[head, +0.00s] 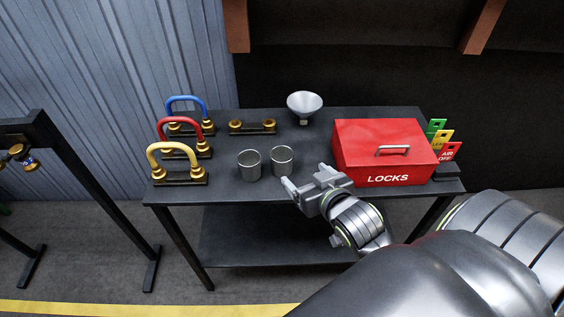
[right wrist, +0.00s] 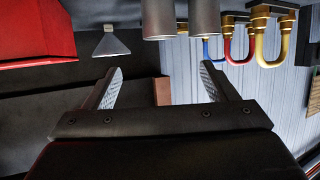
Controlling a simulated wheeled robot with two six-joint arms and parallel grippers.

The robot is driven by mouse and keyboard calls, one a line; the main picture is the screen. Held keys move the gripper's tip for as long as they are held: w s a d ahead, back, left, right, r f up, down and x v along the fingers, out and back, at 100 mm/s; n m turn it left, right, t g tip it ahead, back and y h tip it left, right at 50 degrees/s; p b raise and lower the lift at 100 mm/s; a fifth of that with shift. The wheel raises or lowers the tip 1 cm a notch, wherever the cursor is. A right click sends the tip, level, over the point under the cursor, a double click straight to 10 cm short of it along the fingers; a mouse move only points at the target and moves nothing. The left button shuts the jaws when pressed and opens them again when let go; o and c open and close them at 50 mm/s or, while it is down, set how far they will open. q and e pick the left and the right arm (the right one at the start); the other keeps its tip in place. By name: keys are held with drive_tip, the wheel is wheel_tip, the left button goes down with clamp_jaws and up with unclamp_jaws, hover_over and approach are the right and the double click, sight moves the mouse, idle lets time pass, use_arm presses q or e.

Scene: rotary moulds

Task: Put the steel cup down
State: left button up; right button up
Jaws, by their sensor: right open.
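Two grey steel cups stand upright, close side by side, on the dark table: the left cup (head: 249,166) and the right cup (head: 281,161). My right gripper (head: 304,180) is open and empty, just right of and a little nearer than the right cup. In the right wrist view, which looks upside down, the right cup (right wrist: 157,20) and the left cup (right wrist: 204,20) hang at the top edge, outside the open fingers (right wrist: 162,72). My left gripper is not in view.
A red LOCKS box (head: 385,165) stands on the table right of the gripper. A funnel (head: 304,104) and a brass-fitted block (head: 252,127) are behind. Blue, red and yellow (head: 174,158) looped hoses stand at the left. Coloured tags (head: 440,140) stand at the right end.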

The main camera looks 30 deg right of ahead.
drive_tip(key=p, duration=0.1)
approach(278, 152)
drive_tip(key=shift+w+d+f, duration=0.1)
drive_tip(key=shift+w+d, duration=0.05)
drive_tip(key=shift+w, duration=0.35)
drive_tip(key=shift+w+d+f, duration=0.1)
drive_tip(key=shift+w, duration=0.35)
drive_tip(key=shift+p+x, duration=0.6)
drive_tip(key=shift+x, duration=2.05)
drive_tip(key=shift+s+a+f, duration=0.1)
drive_tip(key=c, duration=1.1)
